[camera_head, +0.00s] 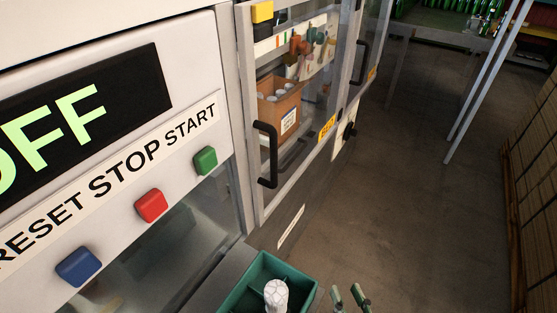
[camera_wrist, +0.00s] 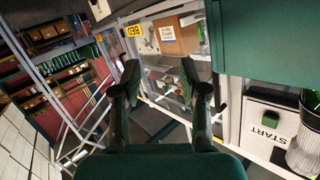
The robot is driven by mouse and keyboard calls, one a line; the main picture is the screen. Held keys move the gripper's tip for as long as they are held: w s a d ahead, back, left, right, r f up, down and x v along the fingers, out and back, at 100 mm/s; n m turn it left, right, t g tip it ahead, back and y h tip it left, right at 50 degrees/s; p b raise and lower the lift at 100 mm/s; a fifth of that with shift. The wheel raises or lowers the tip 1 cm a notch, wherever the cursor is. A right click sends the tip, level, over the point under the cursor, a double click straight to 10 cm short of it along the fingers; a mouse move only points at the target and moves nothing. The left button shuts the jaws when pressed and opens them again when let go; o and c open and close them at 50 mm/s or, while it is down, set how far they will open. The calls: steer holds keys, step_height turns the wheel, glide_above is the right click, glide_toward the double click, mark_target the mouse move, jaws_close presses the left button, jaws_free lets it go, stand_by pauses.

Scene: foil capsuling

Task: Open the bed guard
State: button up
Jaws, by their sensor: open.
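The bed guard is a clear panel in a pale metal frame (camera_head: 255,110) with a yellow BED label (camera_head: 327,127). It looks shut against the machine. Its black upright bar handle (camera_head: 266,155) is on the left side of the panel. In the wrist view the BED label (camera_wrist: 132,31) shows upside down, and the panel lies beyond the fingers. My gripper (camera_wrist: 159,76) is open and empty. In the head view its fingertips (camera_head: 349,298) show at the bottom edge, to the right of and below the handle and apart from it.
A green tray (camera_head: 307,287) holding a white stack (camera_head: 276,292) is left of my fingertips. The control panel has blue (camera_head: 79,266), red (camera_head: 150,205) and green (camera_head: 205,160) buttons. A second guard handle (camera_head: 362,50) is farther back. Open floor (camera_head: 400,200) lies right.

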steer(key=w+a+r+n+y, duration=0.1)
steer(key=w+a+r+y, duration=0.1)
steer(key=w+r, duration=0.3)
steer(key=n+g+y, duration=0.3)
steer(key=n+y, duration=0.5)
steer(key=n, duration=0.1)
glide_toward(276, 153)
steer(key=x, duration=1)
steer(key=shift+w+a+f, duration=0.1)
steer(key=shift+w+a, duration=0.15)
steer(key=shift+w, duration=0.05)
steer(key=shift+c, duration=0.2)
jaws_close()
